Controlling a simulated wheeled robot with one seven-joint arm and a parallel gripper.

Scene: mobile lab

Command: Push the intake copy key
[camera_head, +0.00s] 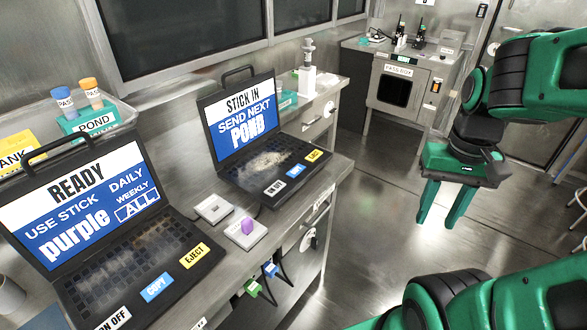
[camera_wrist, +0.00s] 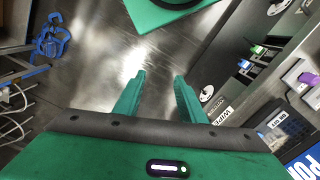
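The near laptop (camera_head: 150,225) has a blue COPY key (camera_head: 157,287) between a white ON OFF key and a yellow EJECT key. Its screen reads READY, USE STICK purple. The farther laptop (camera_head: 240,115) has white, blue and yellow keys; its blue key (camera_head: 295,171) is too small to read surely. Its screen reads STICK IN, SEND NEXT POND. No label that I can read says intake. My gripper (camera_head: 440,222) is open and empty, pointing down over the floor, right of the bench and apart from both laptops. Its fingers also show in the wrist view (camera_wrist: 159,78).
Two small pale docks lie between the laptops; one holds a purple stick (camera_head: 248,225). Green and blue plugs hang at the bench front. Bottles and a teal POND box (camera_head: 95,122) stand behind the near laptop. Open floor lies below my gripper.

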